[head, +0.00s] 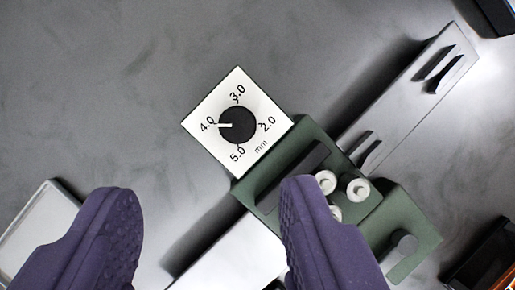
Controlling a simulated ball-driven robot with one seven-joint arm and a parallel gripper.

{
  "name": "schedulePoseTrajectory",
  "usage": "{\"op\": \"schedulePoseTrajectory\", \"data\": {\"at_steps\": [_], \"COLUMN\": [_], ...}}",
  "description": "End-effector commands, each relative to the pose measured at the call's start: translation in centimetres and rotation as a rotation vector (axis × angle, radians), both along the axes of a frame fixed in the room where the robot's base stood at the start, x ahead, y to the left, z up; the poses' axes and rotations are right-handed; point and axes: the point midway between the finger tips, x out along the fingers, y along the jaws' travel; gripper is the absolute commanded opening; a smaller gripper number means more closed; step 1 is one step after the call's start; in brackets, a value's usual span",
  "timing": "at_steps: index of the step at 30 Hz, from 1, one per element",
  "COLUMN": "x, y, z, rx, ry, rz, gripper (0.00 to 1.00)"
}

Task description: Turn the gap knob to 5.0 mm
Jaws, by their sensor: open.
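The gap knob (238,126) is a black disc with a white pointer, set on a square white dial plate (207,147) marked 2.0, 3.0, 4.0, 5.0 and mm. The pointer points left, at the 4.0 mark. In the picture, the knob lies above the gap between the fingertips, apart from both. The right finger overlaps part of the green machine (400,212) that the dial plate adjoins.
White rollers (358,189) stand on the green machine. A pale slotted plate (425,85) extends to the upper right, and another pale plate (235,258) to the lower left. A white tray (40,222) lies at left. Dark objects sit at the right corners. The grey surface at upper left is clear.

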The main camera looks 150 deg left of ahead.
Motion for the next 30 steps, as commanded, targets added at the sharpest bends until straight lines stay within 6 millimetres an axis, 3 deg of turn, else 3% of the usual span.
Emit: {"op": "schedulePoseTrajectory", "data": {"at_steps": [3,15,27,30], "x": [-0.3,1.0,1.2,1.2], "y": [-0.1,-2.2,-2.5,-2.5], "z": [-2.6,-8.8,-9.7,-9.7], "rx": [-0.027,-0.030,-0.029,-0.029], "ry": [0.025,0.027,0.027,0.027], "rz": [-0.039,-0.046,-0.044,-0.044], "gripper": [0.54,0.54,0.54,0.33]}}
